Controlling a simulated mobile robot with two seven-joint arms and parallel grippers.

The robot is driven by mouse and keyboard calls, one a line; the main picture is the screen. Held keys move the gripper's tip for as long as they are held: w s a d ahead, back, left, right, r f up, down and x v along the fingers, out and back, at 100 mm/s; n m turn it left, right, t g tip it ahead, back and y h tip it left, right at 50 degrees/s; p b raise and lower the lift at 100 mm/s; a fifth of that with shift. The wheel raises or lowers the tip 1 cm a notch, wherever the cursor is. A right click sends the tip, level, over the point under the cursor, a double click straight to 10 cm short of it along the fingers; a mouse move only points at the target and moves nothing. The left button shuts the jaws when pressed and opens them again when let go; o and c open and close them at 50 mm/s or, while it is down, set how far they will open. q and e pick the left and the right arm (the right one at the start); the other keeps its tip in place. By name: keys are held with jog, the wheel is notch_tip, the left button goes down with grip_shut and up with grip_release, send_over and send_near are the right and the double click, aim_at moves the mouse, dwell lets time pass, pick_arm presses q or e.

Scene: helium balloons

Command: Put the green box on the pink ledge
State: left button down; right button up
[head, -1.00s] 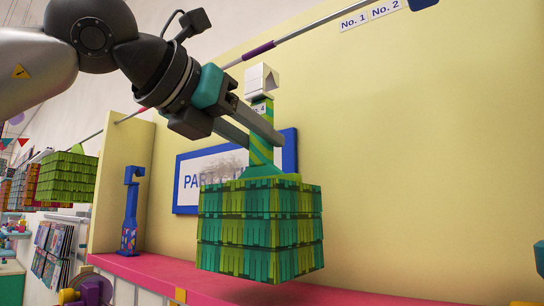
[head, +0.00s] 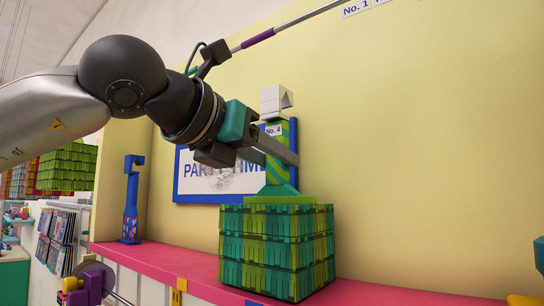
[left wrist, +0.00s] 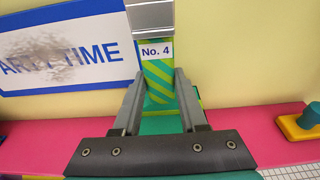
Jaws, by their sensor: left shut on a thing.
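The green box (head: 275,250) has fringed dark and light green sides, a striped neck labelled "No. 4" and a white hook-like top (head: 275,98). It is upright at the pink ledge (head: 180,265), its base low against the ledge surface. I cannot tell whether it touches. In the left wrist view the fingers (left wrist: 160,78) stand either side of the striped neck (left wrist: 160,85). The gripper's mount hides the box body there. My right gripper is not in view.
A blue post (head: 131,200) stands on the ledge's left end. A teal item on a yellow base (left wrist: 297,125) stands on the ledge to the right. A "PARTY TIME" sign (head: 200,175) hangs behind. A rail (head: 300,25) crosses above.

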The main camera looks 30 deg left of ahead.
pick_arm(q)
jog(key=shift+f, duration=0.1)
jog(key=shift+c, duration=2.2)
grip_release()
jog(key=shift+s+r, duration=0.2)
jog(key=shift+r, duration=0.05)
jog(key=d+b+v, duration=0.1)
jog(key=b+v, duration=0.1)
jog(key=v, duration=0.9)
jog(key=shift+s+a, duration=0.3)
jog(key=shift+a, duration=0.25)
